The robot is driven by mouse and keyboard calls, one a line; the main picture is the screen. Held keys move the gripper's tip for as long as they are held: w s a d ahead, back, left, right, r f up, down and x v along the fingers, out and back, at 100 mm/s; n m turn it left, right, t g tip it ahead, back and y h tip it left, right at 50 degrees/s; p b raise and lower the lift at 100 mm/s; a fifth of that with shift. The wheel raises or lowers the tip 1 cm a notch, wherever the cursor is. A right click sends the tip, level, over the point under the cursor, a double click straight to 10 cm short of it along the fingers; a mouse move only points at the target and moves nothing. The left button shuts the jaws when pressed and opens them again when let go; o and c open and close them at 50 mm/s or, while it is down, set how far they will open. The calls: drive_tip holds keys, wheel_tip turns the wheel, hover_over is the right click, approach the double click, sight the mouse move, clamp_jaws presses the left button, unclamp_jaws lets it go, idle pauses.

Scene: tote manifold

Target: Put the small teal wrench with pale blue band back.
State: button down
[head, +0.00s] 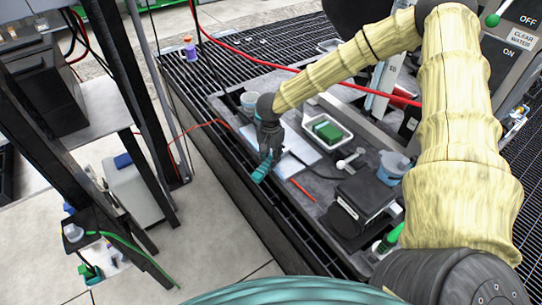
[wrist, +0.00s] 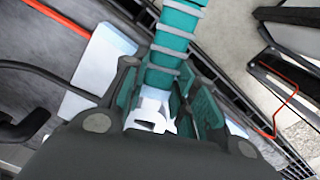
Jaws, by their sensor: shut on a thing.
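My gripper (head: 267,148) is shut on the small teal wrench (head: 262,168), above the front-left edge of the grey worktop. The wrench hangs below the fingers in the head view. In the wrist view the teal wrench (wrist: 166,62) has several pale bands across it and runs up out of the top of the picture. A white part (wrist: 150,112) shows between the fingers; I cannot tell whether it belongs to the wrench. The far end of the wrench is cut off in the wrist view.
A dark shelf rack (head: 118,70) stands at left. Bare floor (head: 205,225) lies between.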

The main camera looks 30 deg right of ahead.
drive_tip(key=shift+f, duration=0.15)
drive_tip(key=c, duration=1.1)
unclamp_jaws()
drive_tip(key=shift+o, duration=0.2)
